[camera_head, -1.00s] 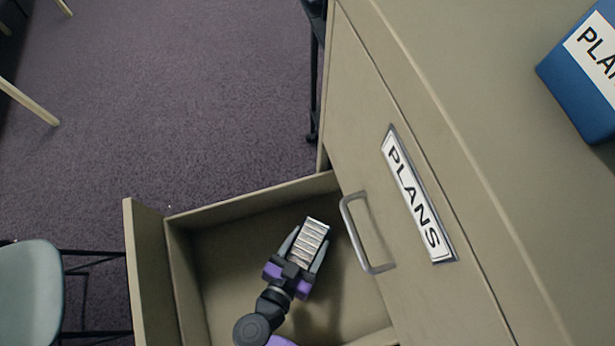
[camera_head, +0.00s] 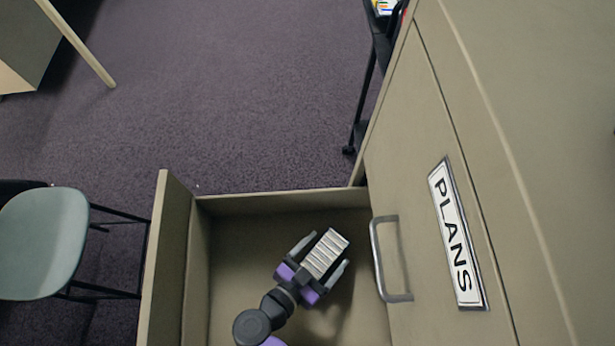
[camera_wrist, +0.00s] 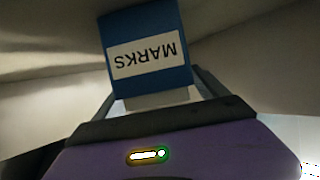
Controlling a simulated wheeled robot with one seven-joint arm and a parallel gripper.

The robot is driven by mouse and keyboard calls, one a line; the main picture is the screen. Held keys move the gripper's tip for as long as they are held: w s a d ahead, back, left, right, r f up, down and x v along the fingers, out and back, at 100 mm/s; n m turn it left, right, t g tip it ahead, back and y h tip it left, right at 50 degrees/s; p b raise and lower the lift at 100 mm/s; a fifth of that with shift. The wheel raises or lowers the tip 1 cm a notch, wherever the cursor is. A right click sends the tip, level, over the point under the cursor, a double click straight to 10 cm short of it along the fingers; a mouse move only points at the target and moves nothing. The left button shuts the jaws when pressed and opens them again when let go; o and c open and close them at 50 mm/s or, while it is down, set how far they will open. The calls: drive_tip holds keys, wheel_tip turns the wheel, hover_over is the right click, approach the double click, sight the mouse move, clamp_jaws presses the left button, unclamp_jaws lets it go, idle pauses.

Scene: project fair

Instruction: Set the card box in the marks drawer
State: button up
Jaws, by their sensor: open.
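The card box, blue with a MARKS label that reads upside down, is in the wrist view (camera_wrist: 155,28). In the head view its top of pale cards (camera_head: 329,250) shows inside the open drawer (camera_head: 228,263). My gripper (camera_head: 325,255) is down in the drawer and open, with a finger on each side of the box and a gap beside it. Whether the box stands on the drawer floor is hard to tell. The open drawer's own label is out of view.
Above the open drawer is a shut drawer with a PLANS label (camera_head: 457,235) and a metal handle (camera_head: 388,262). A pale green chair (camera_head: 42,245) stands to the left. A dark-legged stand (camera_head: 368,90) is behind the cabinet. The drawer floor around the box looks clear.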

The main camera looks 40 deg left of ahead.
drive_tip(key=shift+r, duration=0.1)
drive_tip(key=shift+s+r, duration=0.1)
drive_tip(key=shift+s, duration=0.05)
drive_tip(key=b+v, duration=0.1)
drive_tip(key=v, duration=1)
drive_tip(key=shift+s, duration=0.4)
drive_tip(key=shift+w, duration=0.1)
